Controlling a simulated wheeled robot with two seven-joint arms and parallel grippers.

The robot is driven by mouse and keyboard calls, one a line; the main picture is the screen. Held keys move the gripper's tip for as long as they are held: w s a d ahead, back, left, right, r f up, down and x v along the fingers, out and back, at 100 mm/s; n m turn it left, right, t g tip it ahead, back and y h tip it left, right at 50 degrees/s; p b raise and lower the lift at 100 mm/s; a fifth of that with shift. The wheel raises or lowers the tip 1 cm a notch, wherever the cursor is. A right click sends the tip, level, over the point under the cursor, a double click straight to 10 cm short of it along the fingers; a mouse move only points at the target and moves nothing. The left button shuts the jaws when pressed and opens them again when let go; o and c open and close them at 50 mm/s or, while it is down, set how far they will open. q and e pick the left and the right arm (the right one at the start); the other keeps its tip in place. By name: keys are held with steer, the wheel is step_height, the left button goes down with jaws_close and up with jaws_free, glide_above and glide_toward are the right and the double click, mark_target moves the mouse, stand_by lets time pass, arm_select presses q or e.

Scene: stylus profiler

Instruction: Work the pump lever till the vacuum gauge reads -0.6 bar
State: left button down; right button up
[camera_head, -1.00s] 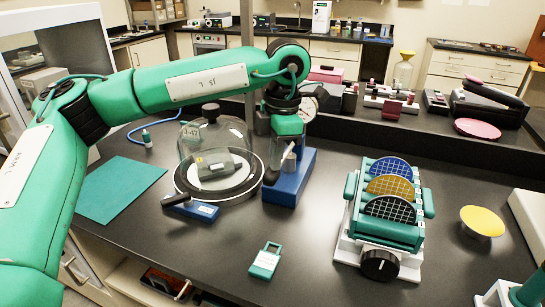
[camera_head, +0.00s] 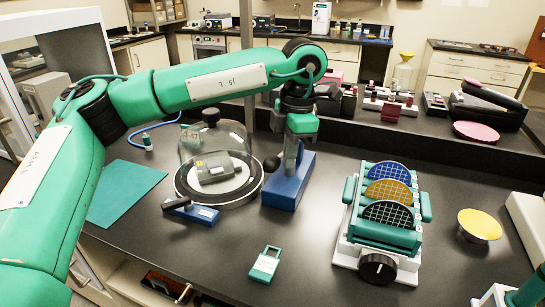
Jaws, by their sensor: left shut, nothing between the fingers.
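The blue pump block (camera_head: 290,190) stands on the dark bench, just right of a glass bell jar (camera_head: 215,147) on a round base. A round black knob (camera_head: 272,164), apparently the pump lever's end, shows at the block's left side. My left gripper (camera_head: 292,165) points down over the block, shut and empty, just right of the knob. I cannot tell whether it touches the lever, whose shaft is largely hidden. The vacuum gauge's dial is hidden behind my left arm, so no reading shows.
A small blue block with a black handle (camera_head: 192,210) lies in front of the bell jar. A wafer cassette (camera_head: 385,215) stands to the right, with a yellow disc (camera_head: 480,224) beyond it. A teal handheld device (camera_head: 265,264) lies in front. Bench around it is clear.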

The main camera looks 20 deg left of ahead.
arm_select(q)
step_height(320, 180, up, 14)
steer(key=d, duration=0.1)
steer(key=shift+w, duration=0.4)
arm_select(e)
step_height(320, 180, up, 6)
steer(key=w, duration=0.1)
steer(key=shift+w+a+f, duration=0.15)
steer(key=shift+w+a, duration=0.25)
arm_select(q)
steer(key=shift+f, duration=0.15)
